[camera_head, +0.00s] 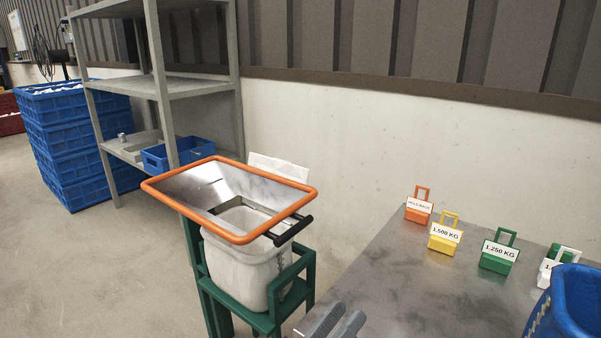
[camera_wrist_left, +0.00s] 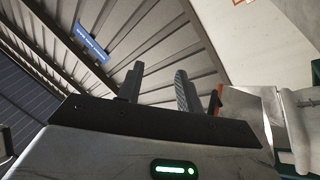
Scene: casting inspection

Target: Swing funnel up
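The funnel (camera_head: 185,186) is a grey metal hopper with an orange rim and a black handle (camera_head: 289,230) at its right front corner. It lies over the open top of a white bag (camera_head: 240,266), which hangs in a green stand (camera_head: 262,322). My left gripper (camera_head: 337,324) shows at the bottom edge of the head view, below and right of the handle and apart from it. In the left wrist view its two fingers (camera_wrist_left: 158,88) are spread with nothing between them. An orange edge, apparently the funnel rim, shows behind the right finger. My right gripper is not in view.
A metal table (camera_head: 400,280) on the right holds several coloured weight labels (camera_head: 445,236) and a blue bin (camera_head: 570,305). A grey shelf (camera_head: 160,85) with a blue tray (camera_head: 178,153) stands behind the funnel. Stacked blue crates (camera_head: 75,135) stand at left; the floor in front is clear.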

